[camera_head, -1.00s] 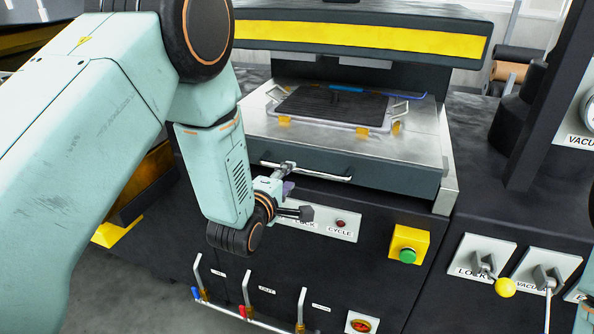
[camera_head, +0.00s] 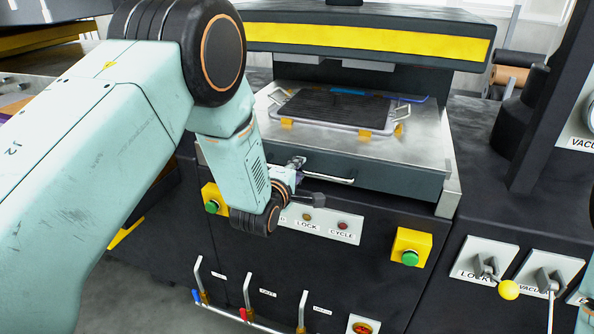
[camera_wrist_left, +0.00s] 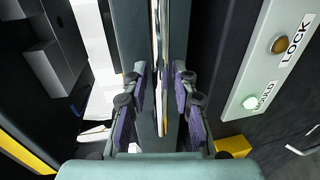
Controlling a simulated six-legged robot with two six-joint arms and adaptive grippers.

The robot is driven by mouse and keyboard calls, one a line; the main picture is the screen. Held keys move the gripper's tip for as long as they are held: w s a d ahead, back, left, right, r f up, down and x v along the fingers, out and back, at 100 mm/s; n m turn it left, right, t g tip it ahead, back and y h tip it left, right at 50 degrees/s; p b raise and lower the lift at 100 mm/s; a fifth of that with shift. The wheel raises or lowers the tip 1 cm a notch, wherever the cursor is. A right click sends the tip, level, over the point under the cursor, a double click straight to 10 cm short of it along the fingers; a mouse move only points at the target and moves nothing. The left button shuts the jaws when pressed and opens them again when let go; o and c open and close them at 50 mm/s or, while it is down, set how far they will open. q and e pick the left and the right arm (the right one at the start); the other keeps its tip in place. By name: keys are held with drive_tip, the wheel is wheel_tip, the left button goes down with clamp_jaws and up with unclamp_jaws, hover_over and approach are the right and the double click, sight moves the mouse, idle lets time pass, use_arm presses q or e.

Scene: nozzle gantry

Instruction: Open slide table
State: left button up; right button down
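The slide table (camera_head: 417,158) is a grey metal plate with a dark front, under the press head. A silver bar handle (camera_head: 335,179) runs along its front. My left gripper (camera_head: 297,164) is at the left part of this handle, partly hidden by its own wrist. In the left wrist view, the purple-padded fingers of the gripper (camera_wrist_left: 164,100) stand apart on either side of the thin handle (camera_wrist_left: 158,35), with gaps visible beside it. My right gripper is out of view.
A dark-topped tray (camera_head: 335,107) with yellow clips lies on the table. Below are a panel marked LOCK and CYCLE (camera_head: 325,226), a green button in a yellow box (camera_head: 411,246) and several upright levers (camera_head: 247,289). A yellow-knobbed LOCK lever (camera_head: 508,289) stands right.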

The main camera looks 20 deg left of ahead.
use_arm(q)
drive_tip(key=shift+w, duration=0.1)
drive_tip(key=shift+c, duration=0.7)
drive_tip(key=c, duration=0.3)
clamp_jaws()
drive_tip(key=shift+s+f, duration=0.1)
drive_tip(key=shift+s, duration=0.15)
